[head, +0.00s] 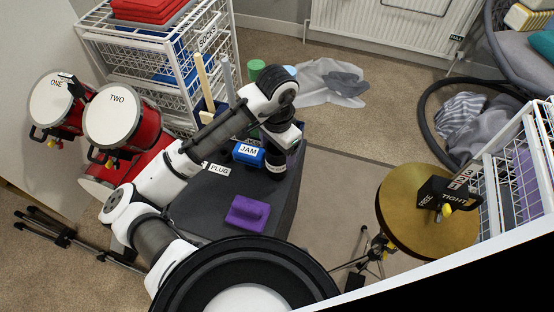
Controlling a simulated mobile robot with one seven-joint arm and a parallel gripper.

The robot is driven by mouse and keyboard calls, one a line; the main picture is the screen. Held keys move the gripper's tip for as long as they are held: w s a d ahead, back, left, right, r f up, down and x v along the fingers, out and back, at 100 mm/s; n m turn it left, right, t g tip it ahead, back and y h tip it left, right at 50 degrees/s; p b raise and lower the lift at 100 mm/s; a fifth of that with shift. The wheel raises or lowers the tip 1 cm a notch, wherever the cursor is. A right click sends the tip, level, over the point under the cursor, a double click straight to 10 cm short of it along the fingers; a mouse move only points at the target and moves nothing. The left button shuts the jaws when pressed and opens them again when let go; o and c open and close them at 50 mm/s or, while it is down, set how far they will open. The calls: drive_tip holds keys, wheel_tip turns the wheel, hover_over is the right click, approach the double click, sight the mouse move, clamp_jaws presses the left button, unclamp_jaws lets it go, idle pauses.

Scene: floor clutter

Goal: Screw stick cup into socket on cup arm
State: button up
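My arm reaches over the dark box and its wrist points down at the box's right side. My gripper (276,172) is at the lower end of the wrist, small and dark, and its fingers cannot be made out. Beside it on the left is a blue block labelled JAM (248,153). Behind my arm, a beige stick (203,76) and a grey stick (228,76) stand upright; their lower ends are partly hidden by the arm. I cannot tell which part is the stick cup, and no socket or cup arm can be picked out.
A purple block (247,212) lies on the dark box (205,212). Red drums labelled ONE (52,98) and TWO (118,120) stand left. A white wire rack (150,75) is behind. A cymbal (405,215) stands right. Carpet between box and cymbal is mostly clear.

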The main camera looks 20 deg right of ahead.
drive_tip(key=c, duration=1)
drive_tip(key=shift+r+p, duration=0.75)
drive_tip(key=shift+r+p, duration=0.95)
